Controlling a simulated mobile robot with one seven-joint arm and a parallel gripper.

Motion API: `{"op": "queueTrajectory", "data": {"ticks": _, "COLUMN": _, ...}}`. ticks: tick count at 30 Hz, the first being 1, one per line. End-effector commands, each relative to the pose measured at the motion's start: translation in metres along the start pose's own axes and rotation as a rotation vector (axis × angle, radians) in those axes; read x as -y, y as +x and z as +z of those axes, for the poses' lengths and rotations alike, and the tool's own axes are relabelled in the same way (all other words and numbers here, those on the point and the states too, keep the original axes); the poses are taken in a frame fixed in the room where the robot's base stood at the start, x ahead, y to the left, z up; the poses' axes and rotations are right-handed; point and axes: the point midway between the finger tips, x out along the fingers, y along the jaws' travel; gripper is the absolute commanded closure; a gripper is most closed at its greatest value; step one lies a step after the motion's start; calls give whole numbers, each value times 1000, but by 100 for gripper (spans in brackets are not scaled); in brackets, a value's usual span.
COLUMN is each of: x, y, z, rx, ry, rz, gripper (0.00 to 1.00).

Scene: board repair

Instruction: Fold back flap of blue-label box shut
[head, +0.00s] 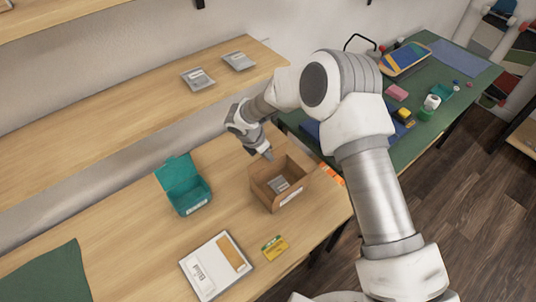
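An open brown cardboard box (265,196) stands on the wooden table, with a small pale label on its front side; I cannot make out the label's colour. A grey packet (278,185) lies inside it. Its back flap is hard to make out. My gripper (268,156) points down at the back left edge of the box. I cannot tell whether it touches the box, and its fingers are too small to read as open or shut.
A teal box (190,201) with its lid up stands to the left. A white package (214,268) and a yellow box (274,247) lie in front. An orange striped item (332,174) lies right of the box. A shelf (130,92) with grey packets runs behind.

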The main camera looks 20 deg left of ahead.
Motion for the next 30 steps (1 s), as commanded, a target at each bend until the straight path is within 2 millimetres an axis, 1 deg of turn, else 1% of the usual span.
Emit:
{"op": "queueTrajectory", "data": {"ticks": 8, "x": 1, "y": 1, "z": 0, "rx": 1, "ry": 4, "rz": 10, "gripper": 100}}
{"op": "queueTrajectory", "data": {"ticks": 14, "x": 3, "y": 3, "z": 0, "rx": 2, "ry": 19, "rz": 51, "gripper": 100}}
{"op": "queueTrajectory", "data": {"ticks": 30, "x": 14, "y": 8, "z": -4, "rx": 2, "ry": 101, "rz": 248, "gripper": 100}}
